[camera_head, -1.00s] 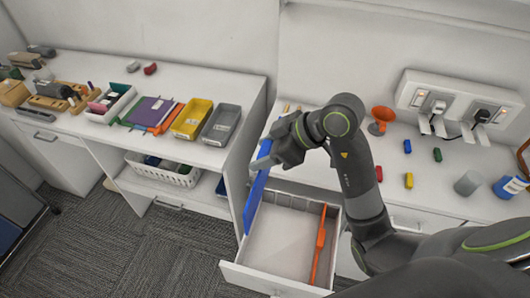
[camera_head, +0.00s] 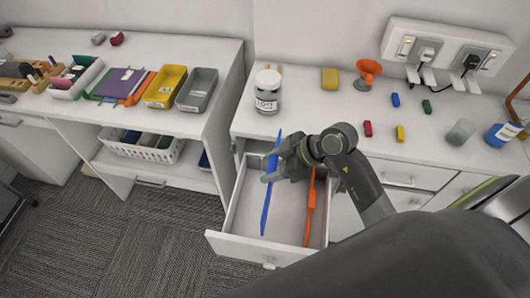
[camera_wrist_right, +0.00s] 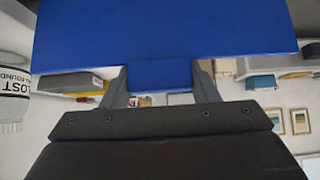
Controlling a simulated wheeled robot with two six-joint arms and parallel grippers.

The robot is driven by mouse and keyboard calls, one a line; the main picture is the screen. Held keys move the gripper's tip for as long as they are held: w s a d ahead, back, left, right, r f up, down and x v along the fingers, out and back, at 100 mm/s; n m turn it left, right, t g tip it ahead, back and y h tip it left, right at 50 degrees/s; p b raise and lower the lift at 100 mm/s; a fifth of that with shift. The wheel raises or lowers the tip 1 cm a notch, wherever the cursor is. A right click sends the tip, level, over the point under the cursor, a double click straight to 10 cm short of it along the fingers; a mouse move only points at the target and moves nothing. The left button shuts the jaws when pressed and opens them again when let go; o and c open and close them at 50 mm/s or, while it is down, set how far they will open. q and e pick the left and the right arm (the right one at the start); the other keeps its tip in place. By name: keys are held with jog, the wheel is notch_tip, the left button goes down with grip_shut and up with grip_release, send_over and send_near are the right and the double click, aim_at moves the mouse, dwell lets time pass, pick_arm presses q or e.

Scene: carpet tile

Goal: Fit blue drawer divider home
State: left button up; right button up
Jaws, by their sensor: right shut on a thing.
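The blue drawer divider (camera_head: 266,207) is seen nearly edge-on in the head view, over the left-middle of the open white drawer (camera_head: 230,240). Its far end overlaps the counter edge in the picture, so it appears held above the drawer. My right gripper (camera_head: 271,170) is shut on the divider's upper part. In the right wrist view the fingers (camera_wrist_right: 160,85) clasp a small tab on the blue divider (camera_wrist_right: 165,35). An orange divider (camera_head: 309,212) stands in the drawer's right part. The divider's lower edge and any slots below are not clear. My left gripper is out of view.
On the counter behind the drawer stand a white jar (camera_head: 267,92), a yellow block (camera_head: 330,78), an orange funnel-like object (camera_head: 367,72) and several small coloured blocks. To the left, a yellow bin (camera_head: 166,88) and a grey bin (camera_head: 197,90) sit on another counter. Carpet is clear in front.

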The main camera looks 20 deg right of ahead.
dwell(0.3)
jog(key=shift+r+p, duration=0.1)
jog(key=shift+p, duration=0.45)
jog(key=shift+f+b, duration=1.35)
jog(key=shift+f, duration=1.7)
jog(key=shift+r+p, duration=0.1)
jog(key=shift+p, duration=0.4)
jog(key=shift+p, duration=0.65)
